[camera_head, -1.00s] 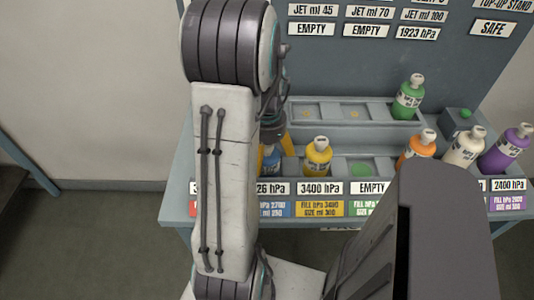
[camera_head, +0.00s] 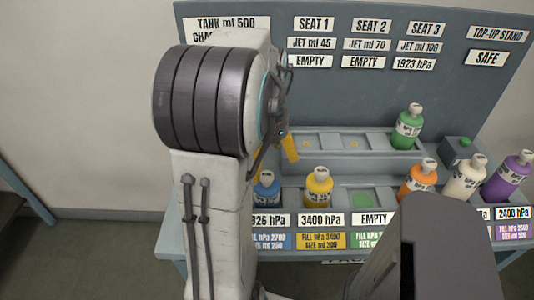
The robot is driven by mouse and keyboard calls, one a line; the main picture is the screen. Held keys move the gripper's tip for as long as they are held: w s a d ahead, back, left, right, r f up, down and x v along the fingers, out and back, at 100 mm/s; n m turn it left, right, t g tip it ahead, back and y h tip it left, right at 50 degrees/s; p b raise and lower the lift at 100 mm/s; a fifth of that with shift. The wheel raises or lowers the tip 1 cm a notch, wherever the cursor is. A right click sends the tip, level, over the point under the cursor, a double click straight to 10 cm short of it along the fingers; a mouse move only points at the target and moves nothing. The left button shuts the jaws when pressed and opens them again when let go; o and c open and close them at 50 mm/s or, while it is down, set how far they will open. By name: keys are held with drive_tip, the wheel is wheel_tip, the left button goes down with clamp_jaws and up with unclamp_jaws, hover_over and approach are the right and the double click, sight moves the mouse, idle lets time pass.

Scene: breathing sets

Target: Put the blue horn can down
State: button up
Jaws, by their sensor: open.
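The blue horn can (camera_head: 266,189) stands upright in the front row, behind the label reading 926 hPa and the blue plate. My arm hides its left edge. My gripper (camera_head: 289,147) shows only in part, as a yellow finger above and slightly right of the blue can, apart from it. The rest of the gripper is hidden behind my arm. It is open and holds nothing that I can see.
A yellow can (camera_head: 318,187) stands just right of the blue one. Then come an empty green-marked slot (camera_head: 363,201), an orange can (camera_head: 418,181), a white can (camera_head: 464,177) and a purple can (camera_head: 508,176). A green can (camera_head: 407,127) sits under SEAT 3; SEAT 1 and SEAT 2 are empty.

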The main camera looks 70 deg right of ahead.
drive_tip(key=shift+r, duration=1.45)
drive_tip(key=shift+w+a, duration=0.1)
drive_tip(key=shift+w, duration=0.1)
drive_tip(key=w+a+n+t+h, duration=0.1)
drive_tip(key=w+a+n, duration=1)
drive_tip(key=w+a, duration=0.25)
drive_tip(key=a+f+n+t+y, duration=0.1)
drive_tip(key=a+f+n+t, duration=0.1)
drive_tip(key=a+n, duration=1.2)
drive_tip(key=shift+s+a+f, duration=0.4)
drive_tip(key=shift+s+a, duration=0.05)
drive_tip(key=shift+a, duration=2)
drive_tip(key=shift+d, duration=0.15)
